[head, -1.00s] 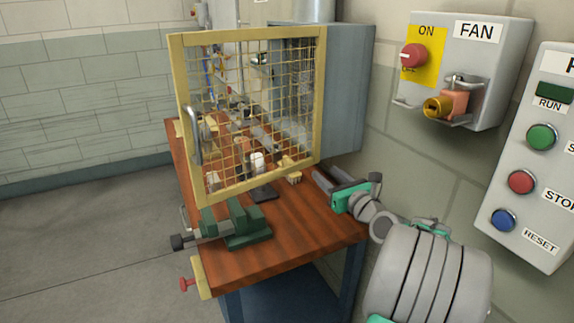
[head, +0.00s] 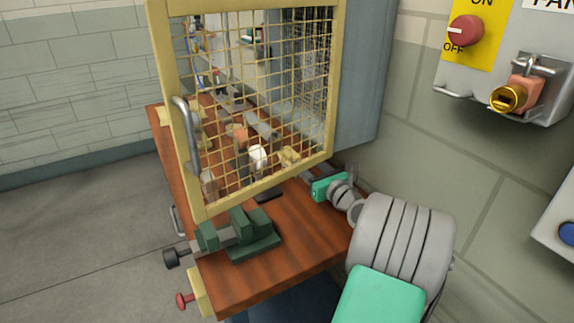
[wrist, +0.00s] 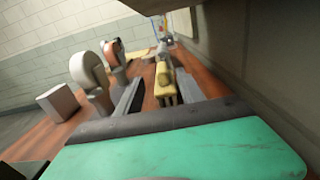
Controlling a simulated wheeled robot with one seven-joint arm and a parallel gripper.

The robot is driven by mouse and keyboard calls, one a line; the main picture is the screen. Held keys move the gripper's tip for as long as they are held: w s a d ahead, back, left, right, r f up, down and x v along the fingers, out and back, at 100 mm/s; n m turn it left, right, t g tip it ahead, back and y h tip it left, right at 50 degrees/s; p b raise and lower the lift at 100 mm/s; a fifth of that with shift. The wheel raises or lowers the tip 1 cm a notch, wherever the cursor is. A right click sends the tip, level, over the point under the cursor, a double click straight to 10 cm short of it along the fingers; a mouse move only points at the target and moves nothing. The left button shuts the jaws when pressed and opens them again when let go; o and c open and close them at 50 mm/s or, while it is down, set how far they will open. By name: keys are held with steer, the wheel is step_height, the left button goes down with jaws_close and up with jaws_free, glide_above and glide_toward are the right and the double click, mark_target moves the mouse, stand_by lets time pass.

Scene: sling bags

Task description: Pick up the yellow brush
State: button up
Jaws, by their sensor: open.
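The yellow brush (head: 289,157) lies on the brown wooden bench, seen through the mesh door's lower right part in the head view. In the wrist view the yellow brush (wrist: 164,82) lies ahead, lengthwise, in line with the gap between my fingers. My gripper (head: 303,172) is low over the bench, just right of and nearer than the brush. In the wrist view my gripper (wrist: 160,88) is open, with a dark finger on each side of the gap. I cannot tell whether a finger touches the brush.
The yellow-framed mesh door (head: 262,192) stands left of my arm. A green vise (head: 240,235) sits at the bench's (head: 285,262) front. White and grey items (wrist: 90,75) stand left of my fingers in the wrist view. A wall runs close along the right.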

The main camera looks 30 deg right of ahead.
step_height(320, 180, down, 2)
steer(key=shift+d+f, duration=0.15)
steer(key=shift+f, duration=0.05)
steer(key=w, duration=0.7)
steer(key=shift+w+d+r, duration=0.1)
steer(key=shift+w+r, duration=0.1)
steer(key=shift+w, duration=0.05)
steer(key=shift+c, duration=0.2)
jaws_close()
